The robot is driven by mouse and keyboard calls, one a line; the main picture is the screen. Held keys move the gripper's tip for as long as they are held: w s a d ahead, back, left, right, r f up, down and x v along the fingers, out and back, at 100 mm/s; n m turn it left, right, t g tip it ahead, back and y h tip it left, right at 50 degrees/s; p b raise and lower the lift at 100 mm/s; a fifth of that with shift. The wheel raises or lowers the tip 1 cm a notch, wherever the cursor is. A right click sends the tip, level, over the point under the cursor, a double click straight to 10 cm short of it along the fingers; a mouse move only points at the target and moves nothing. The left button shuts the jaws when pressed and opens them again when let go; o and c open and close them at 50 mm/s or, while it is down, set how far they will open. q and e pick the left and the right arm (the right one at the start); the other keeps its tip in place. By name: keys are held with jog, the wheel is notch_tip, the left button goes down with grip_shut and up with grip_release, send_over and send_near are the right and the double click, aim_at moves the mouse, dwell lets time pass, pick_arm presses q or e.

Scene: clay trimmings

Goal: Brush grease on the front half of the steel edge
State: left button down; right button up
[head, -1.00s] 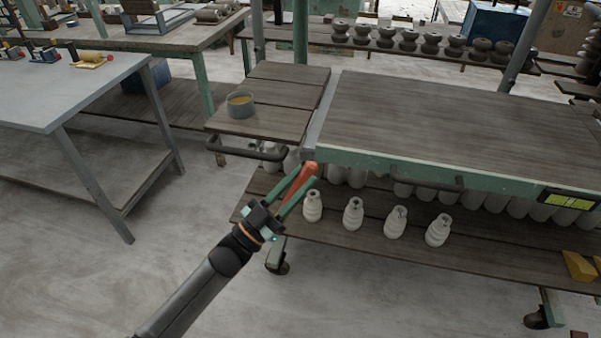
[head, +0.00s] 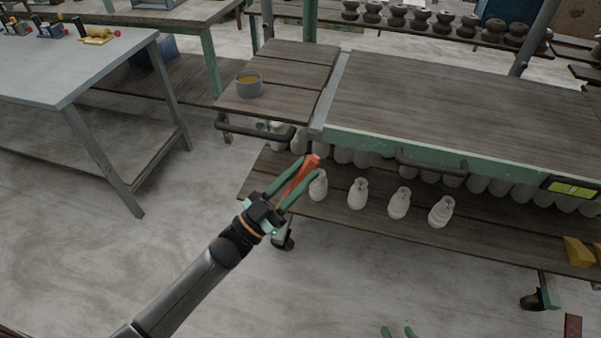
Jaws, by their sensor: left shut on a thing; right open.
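My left gripper (head: 303,176) is shut on an orange-red handle (head: 301,177), which looks like the brush's. No bristles can be made out. The gripper appears in front of and below the near corner of the bench, apart from it. The steel edge (head: 331,95) is a narrow grey strip between the slatted side shelf and the bench top. A grey tin (head: 249,90) with amber grease (head: 248,79) stands upright on the side shelf, left of the strip. My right gripper (head: 398,332) shows only its green fingertips at the bottom border, open and empty.
The slatted side shelf (head: 291,76) has a dark handle (head: 253,131) at its front. The wooden bench top (head: 450,105) is clear. Pale bottle-like pieces (head: 358,194) stand on the lower shelf (head: 330,211). A grey table (head: 80,72) stands at left, with open floor before it.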

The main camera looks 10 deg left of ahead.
aim_at(300, 175)
pick_arm(q)
jog(key=shift+r+p, duration=2.25)
jog(key=shift+r, duration=0.5)
pick_arm(e)
jog(key=shift+r, duration=2.55)
pick_arm(q)
notch_tip(300, 175, up, 3)
jog(key=p, duration=0.3)
pick_arm(e)
notch_tip(300, 175, up, 3)
jog(key=shift+f, duration=0.15)
